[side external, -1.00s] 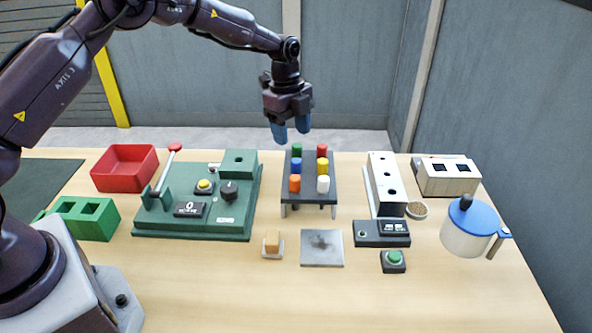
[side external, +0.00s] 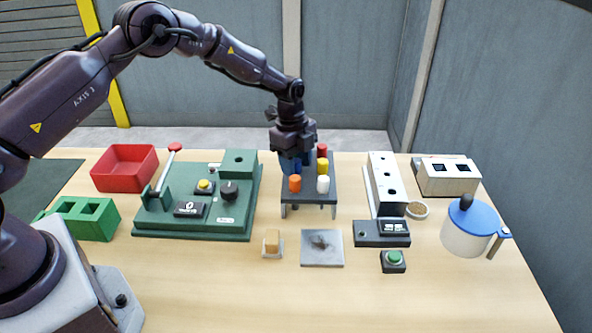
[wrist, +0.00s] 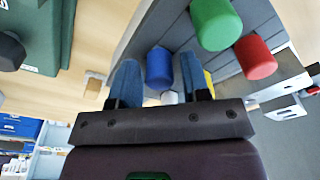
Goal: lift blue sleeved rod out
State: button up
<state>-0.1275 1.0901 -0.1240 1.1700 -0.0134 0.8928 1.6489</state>
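The blue sleeved rod (wrist: 159,68) stands in the dark grey rack (side external: 309,197). In the wrist view it shows between the two blue fingers of my gripper (wrist: 158,60), with a gap on each side. My gripper is open and low over the rack's left row in the side external view. There, the gripper largely hides the blue rod and covers the green rod. The green rod (wrist: 215,22) and the red rod (wrist: 255,56) show beyond the fingers in the wrist view.
The yellow rod (side external: 322,165), orange rod (side external: 295,184) and white rod (side external: 323,185) stand close by in the rack. A green machine board (side external: 245,205) lies left of the rack, and a white block with holes (side external: 376,185) stands right of it.

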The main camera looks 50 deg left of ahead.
jog(key=c, duration=0.7)
notch_tip(320, 180, up, 10)
jog(key=shift+r, duration=0.1)
